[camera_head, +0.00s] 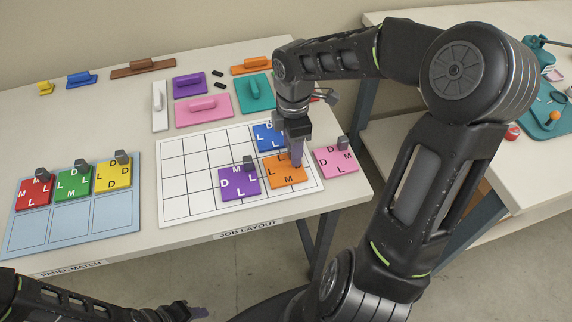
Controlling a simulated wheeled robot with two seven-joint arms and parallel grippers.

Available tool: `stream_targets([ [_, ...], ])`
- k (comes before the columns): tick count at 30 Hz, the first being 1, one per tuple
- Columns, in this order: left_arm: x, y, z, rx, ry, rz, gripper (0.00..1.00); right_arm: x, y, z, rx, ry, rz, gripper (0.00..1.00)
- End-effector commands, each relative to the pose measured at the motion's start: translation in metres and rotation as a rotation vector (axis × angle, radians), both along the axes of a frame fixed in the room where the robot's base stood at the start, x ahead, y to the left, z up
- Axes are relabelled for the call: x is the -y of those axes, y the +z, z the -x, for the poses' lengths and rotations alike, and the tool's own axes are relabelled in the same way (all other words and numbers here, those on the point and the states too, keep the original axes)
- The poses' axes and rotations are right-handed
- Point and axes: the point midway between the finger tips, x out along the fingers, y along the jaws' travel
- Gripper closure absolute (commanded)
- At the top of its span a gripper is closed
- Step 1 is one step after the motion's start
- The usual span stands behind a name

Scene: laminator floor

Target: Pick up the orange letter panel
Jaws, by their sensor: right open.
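The orange letter panel (284,178) lies on the job layout grid (199,141), with white letters on its face. My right gripper (297,160) points down over the panel's upper right part and hides some of it. Its jaws are open; whether a fingertip touches the panel I cannot tell. The panel's grip knob is not visible behind the gripper. A purple letter panel (236,184) lies just left of the orange one, a blue one (265,136) behind it, and a pink one (338,166) to its right. My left gripper (192,312) is at the bottom edge, its jaws unclear.
Red (33,195), green (73,184) and yellow (113,178) letter panels lie on the panel match board (60,230) at left. Several coloured handled plates, including a pink one (204,112), lie behind the grid. Another table (500,140) stands at right.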

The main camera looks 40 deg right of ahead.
Motion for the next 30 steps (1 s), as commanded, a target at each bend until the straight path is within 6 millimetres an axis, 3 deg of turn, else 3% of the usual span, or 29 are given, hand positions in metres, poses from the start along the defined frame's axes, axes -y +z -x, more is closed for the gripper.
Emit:
stream_targets([
  [2,0.0,0.0,0.0,0.0,0.0,0.0,0.58,0.0001,0.0001,-0.0001,0.0,0.0,0.0,0.55],
  [18,0.0,0.0,0.0,0.0,0.0,0.0,0.58,0.0001,0.0001,-0.0001,0.0,0.0,0.0,0.99],
  [30,0.0,0.0,0.0,0.0,0.0,0.0,0.58,0.0,0.0001,-0.0001,0.0,0.0,0.0,1.0],
])
